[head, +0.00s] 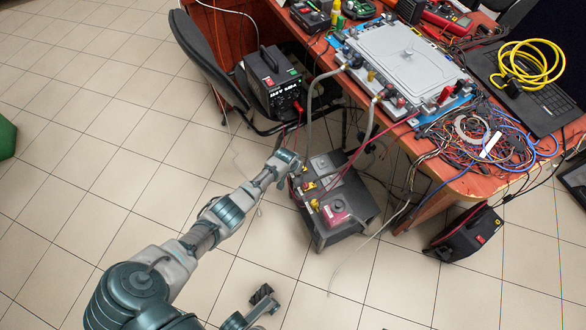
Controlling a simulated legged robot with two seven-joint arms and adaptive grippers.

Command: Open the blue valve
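I cannot clearly make out a blue valve. A grey lidded unit (405,55) on a blue base lies on the table, with small black, red and yellow fittings along its front edge. Grey hoses (310,100) hang from it. A dark box (345,222) with yellow fittings and a red part stands on the floor below. My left gripper (291,166) is at that box's upper left corner, small in view; its finger state and any contact are unclear. My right gripper (263,297) is low over the floor at the bottom edge, apart from the box, its fingers hard to read.
The reddish table (470,182) holds tangled wires (485,140), a laptop (535,105) and a yellow cable coil (528,65). A black power unit (272,85) and chair (205,60) stand left of it. A black case (465,235) is at right. Floor at left is mostly clear.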

